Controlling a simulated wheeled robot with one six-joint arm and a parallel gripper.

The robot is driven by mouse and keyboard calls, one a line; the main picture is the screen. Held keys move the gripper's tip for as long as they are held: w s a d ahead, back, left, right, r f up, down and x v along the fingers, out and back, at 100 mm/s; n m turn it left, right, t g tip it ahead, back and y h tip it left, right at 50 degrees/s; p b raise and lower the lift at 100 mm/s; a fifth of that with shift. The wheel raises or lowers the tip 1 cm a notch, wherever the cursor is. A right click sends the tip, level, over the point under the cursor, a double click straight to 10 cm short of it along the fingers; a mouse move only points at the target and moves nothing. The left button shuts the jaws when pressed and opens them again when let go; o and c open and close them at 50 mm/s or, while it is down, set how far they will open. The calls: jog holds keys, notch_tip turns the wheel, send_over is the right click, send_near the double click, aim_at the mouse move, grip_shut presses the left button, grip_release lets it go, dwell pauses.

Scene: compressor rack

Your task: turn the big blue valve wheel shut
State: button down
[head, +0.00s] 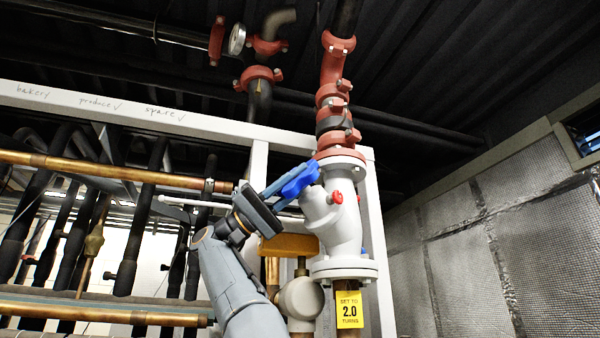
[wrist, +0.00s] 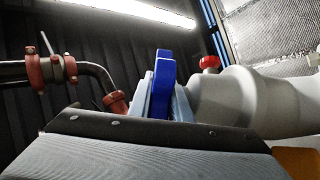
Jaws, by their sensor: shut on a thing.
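The big blue valve wheel (head: 298,180) sits on the upper left side of the white valve body (head: 342,222) in the head view. In the wrist view the blue wheel (wrist: 162,85) stands edge-on in the middle, with the white valve body (wrist: 265,100) to its right. My gripper (head: 285,192) reaches up from the lower left and is shut on the wheel. In the wrist view my gripper's fingers (wrist: 161,100) lie on both sides of the wheel. The fingertips are partly hidden behind the wheel.
A small red knob (head: 337,197) sticks out of the valve body close to the wheel. A yellow tag (head: 349,310) reading "SET TO 2.0 TURNS" is on the pipe below. A white frame (head: 190,122) and copper pipes (head: 110,171) are at left. Red couplings (head: 334,100) rise above.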

jog(key=shift+f, duration=0.1)
dwell(0.3)
jog(key=c, duration=1.9)
grip_release()
jog(key=shift+a, duration=0.1)
jog(key=shift+p+v, duration=1.3)
jog(key=shift+v, duration=2.6)
